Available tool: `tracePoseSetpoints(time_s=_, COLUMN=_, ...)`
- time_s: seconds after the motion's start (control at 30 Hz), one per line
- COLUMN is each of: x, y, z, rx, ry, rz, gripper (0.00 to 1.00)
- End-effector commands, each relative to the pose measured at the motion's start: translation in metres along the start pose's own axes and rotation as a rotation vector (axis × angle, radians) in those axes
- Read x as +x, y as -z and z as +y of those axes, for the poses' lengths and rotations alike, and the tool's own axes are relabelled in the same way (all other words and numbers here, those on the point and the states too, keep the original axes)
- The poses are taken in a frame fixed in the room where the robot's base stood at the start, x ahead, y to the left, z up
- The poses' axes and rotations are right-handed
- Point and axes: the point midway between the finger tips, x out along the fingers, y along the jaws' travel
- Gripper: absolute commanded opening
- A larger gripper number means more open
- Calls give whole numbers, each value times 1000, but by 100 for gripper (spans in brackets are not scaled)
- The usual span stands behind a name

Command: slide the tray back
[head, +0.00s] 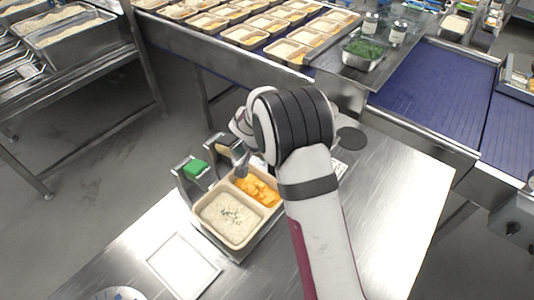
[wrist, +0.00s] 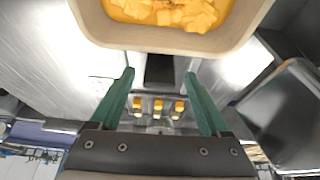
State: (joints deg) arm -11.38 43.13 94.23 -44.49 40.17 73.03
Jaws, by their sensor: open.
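The cream tray (head: 238,245) stands at the near left of the steel table, with dark-flecked rice (head: 230,217) in its near compartment and orange-yellow cubes (head: 258,190) in its far one. In the wrist view the tray's outer wall (wrist: 165,40) and the yellow food (wrist: 165,12) fill the top. My gripper (wrist: 159,75) has two green fingers spread apart, with nothing between them. The fingertips are just short of the tray wall and appear apart from it. In the head view my arm largely hides the gripper at the tray's far end.
A metal stand with a green block (head: 195,169) is beside the tray's left side. A flat white-topped square (head: 183,265) lies in front of it. The table (head: 400,215) to the right is clear. Behind is a blue conveyor (head: 430,90) and several filled trays.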

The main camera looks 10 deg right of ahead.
Motion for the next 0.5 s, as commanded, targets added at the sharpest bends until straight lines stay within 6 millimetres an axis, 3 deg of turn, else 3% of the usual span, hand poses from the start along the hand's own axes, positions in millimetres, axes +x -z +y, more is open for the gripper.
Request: tracePoseSetpoints(time_s=0.5, x=-121, y=0, z=0, rx=1, ry=4, rz=1, gripper=80)
